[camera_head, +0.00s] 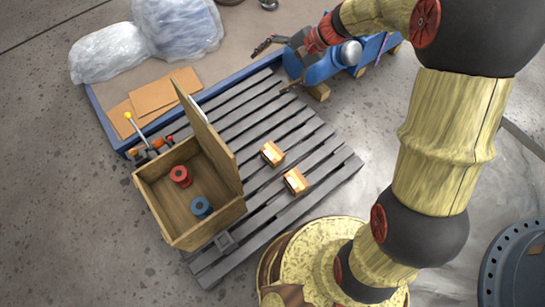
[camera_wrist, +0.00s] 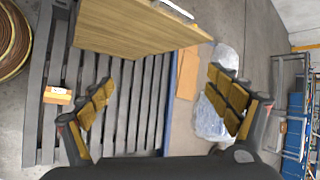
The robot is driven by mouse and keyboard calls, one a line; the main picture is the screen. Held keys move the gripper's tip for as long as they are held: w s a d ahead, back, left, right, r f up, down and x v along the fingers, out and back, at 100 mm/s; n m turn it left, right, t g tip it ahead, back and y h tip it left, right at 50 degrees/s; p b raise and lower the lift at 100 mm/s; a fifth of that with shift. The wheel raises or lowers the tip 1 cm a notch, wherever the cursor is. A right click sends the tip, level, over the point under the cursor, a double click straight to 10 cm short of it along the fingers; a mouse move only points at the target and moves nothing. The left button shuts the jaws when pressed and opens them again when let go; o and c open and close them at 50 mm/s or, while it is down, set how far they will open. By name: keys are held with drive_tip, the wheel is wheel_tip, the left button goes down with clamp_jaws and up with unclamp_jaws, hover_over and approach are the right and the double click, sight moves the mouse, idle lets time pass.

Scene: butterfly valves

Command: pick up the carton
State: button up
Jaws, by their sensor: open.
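Two small orange-brown cartons sit apart on the dark slatted pallet (camera_head: 325,150) in the head view. One carton (camera_head: 272,153) is farther back and the other carton (camera_head: 296,182) is nearer the front right. My gripper (camera_head: 274,67) is at the pallet's back edge, well away from both cartons. In the wrist view my gripper (camera_wrist: 163,98) is open, with nothing between its fingers. One carton (camera_wrist: 57,96) shows there at the left, outside the left finger; I cannot tell which of the two it is.
An open wooden box (camera_head: 168,215) stands left of the cartons, holding a red spool (camera_head: 180,176) and a blue spool (camera_head: 201,207). Its raised lid (camera_head: 213,140) stands between box and cartons. Flat cardboard (camera_head: 153,96) and plastic-wrapped bundles (camera_head: 180,28) lie behind. Pallet slats around the cartons are clear.

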drive_tip(key=w+a+f+m+t+y+b, duration=0.1)
drive_tip(key=w+f+m+y, duration=0.15)
drive_tip(key=w+f, duration=0.55)
drive_tip(key=w+a+f+m+y+b, duration=0.1)
drive_tip(key=w+f+m+b, duration=0.15)
drive_tip(key=f, duration=0.85)
drive_tip(key=m+t+h+b, duration=0.45)
drive_tip(key=m+t, duration=0.35)
drive_tip(key=m, duration=0.8)
approach(273, 152)
drive_tip(key=w+a+f+y, duration=0.1)
drive_tip(key=w+f, duration=0.1)
drive_tip(key=shift+w+a+f+b, duration=0.1)
drive_tip(key=shift+w+f+b, duration=0.1)
drive_tip(key=shift+b, duration=0.3)
drive_tip(key=shift+b+x, duration=0.4)
drive_tip(key=shift+x, duration=0.45)
drive_tip(key=b+x, duration=0.1)
drive_tip(key=x, duration=0.1)
drive_tip(key=b+x, duration=0.1)
drive_tip(key=x, duration=0.2)
drive_tip(key=shift+w+a+r+b, duration=0.1)
drive_tip(key=shift+w+a+b, duration=0.15)
drive_tip(key=shift+b, duration=0.1)
drive_tip(key=shift+c, duration=0.6)
